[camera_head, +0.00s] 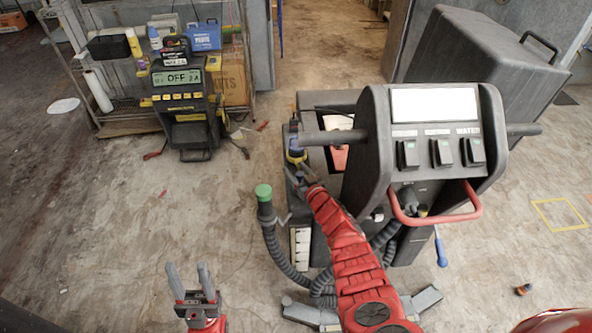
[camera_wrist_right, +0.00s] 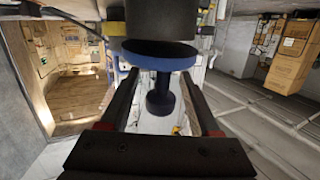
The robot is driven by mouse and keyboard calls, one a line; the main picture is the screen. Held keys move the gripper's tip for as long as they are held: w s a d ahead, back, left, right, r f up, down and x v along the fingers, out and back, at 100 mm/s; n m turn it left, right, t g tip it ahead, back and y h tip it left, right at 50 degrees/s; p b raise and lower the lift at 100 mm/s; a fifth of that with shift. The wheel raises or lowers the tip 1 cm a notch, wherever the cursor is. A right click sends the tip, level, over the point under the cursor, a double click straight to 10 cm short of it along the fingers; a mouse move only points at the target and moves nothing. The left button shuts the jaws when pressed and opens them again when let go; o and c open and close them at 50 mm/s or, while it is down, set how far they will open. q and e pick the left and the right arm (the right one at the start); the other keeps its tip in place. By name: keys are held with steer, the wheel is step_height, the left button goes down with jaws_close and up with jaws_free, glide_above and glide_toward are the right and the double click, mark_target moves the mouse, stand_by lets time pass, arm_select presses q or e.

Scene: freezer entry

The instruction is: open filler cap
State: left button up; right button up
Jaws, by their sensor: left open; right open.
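A blue and yellow part (camera_head: 295,152) sits at the left side of the machine, below its dark side bar. In the right wrist view a round blue disc (camera_wrist_right: 160,55) with a black knob beneath it (camera_wrist_right: 160,98) fills the middle. My right gripper (camera_head: 299,168) is open, its dark fingers on either side of the black knob with gaps visible. A green cap (camera_head: 263,192) tops a ribbed dark hose to the left of that gripper. I cannot tell which of these is the filler cap. My left gripper (camera_head: 190,273) is open and empty above the floor at lower left.
The dark machine (camera_head: 372,150) has a sloped panel with several switches and a red handle (camera_head: 435,215). A blue-handled tool (camera_head: 441,248) is beside it. A black and yellow unit (camera_head: 184,105) and shelf stand at the back left. The floor at left is mostly clear.

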mark_target(302, 178)
steer(key=shift+s+d+p, duration=0.2)
steer(key=shift+s+p, duration=0.25)
steer(key=p+v, duration=0.2)
steer(key=v, duration=0.3)
steer(key=shift+s+r+p, duration=0.1)
steer(key=shift+s+p, duration=0.25)
steer(key=shift+p, duration=0.05)
steer(key=v, duration=1)
steer(key=shift+s+d+p, duration=0.15)
steer(key=shift+s+p, duration=0.15)
steer(key=shift+r, duration=0.1)
